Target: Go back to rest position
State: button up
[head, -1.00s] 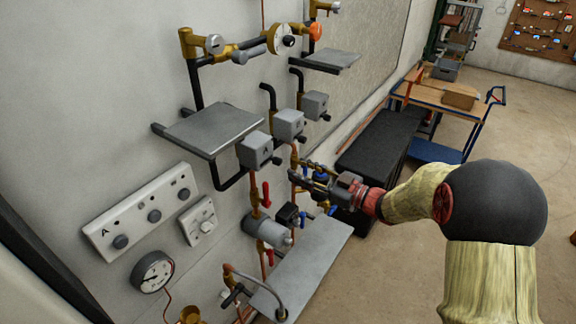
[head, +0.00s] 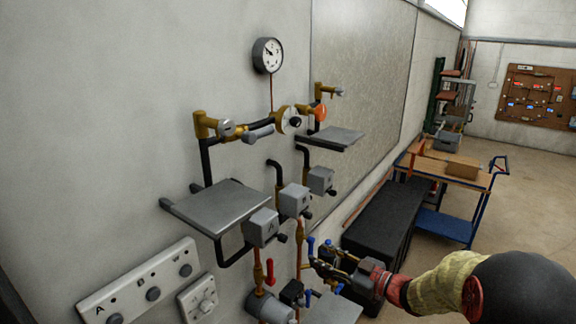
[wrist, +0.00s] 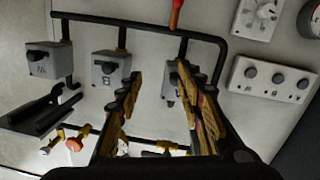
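My arm reaches in from the lower right of the head view, and my gripper (head: 318,256) is in front of the wall pipes, below the grey boxes. In the wrist view my gripper (wrist: 158,75) has its two yellow-padded fingers apart, with nothing held between them. A grey box (wrist: 171,88) on the wall shows in the gap behind the fingers. From these frames I cannot tell whether a finger touches any pipe. In the head view the grey box marked A (head: 262,228) is left of the gripper, and box B (head: 295,200) is above it.
A grey shelf (head: 215,205) juts from the wall at left. Valves with red (head: 270,272) and blue handles sit close to my gripper. A black chest (head: 385,222) stands along the wall behind. A blue trolley (head: 445,225) stands farther right, with open floor beside it.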

jog(key=w+d+f+m+h, duration=0.3)
jog(key=d+f+h, duration=0.2)
jog(key=d+f, duration=0.15)
jog(key=s+d+f+m+g+h+b, duration=0.2)
jog(key=s+d+f+m+h, duration=0.1)
jog(key=s+d+h, duration=0.3)
jog(key=s+d+f+m+g+h+b, duration=0.1)
jog(key=s+d+f+m+h+b, duration=0.2)
jog(key=d, duration=0.5)
jog(key=s+a+f+m+g+b, duration=0.1)
jog(key=s+a+b, duration=0.3)
jog(key=s, duration=0.6)
jog(key=s+a+f+m+g+y+b, duration=0.1)
jog(key=s+a+f+b, duration=0.2)
jog(key=s+b, duration=0.6)
jog(key=s+a+f+m+b, duration=0.1)
jog(key=s+a+f+b, duration=0.1)
jog(key=s+a+b, duration=0.5)
jog(key=s, duration=0.4)
jog(key=shift+a+g, duration=0.2)
jog(key=shift+g, duration=0.2)
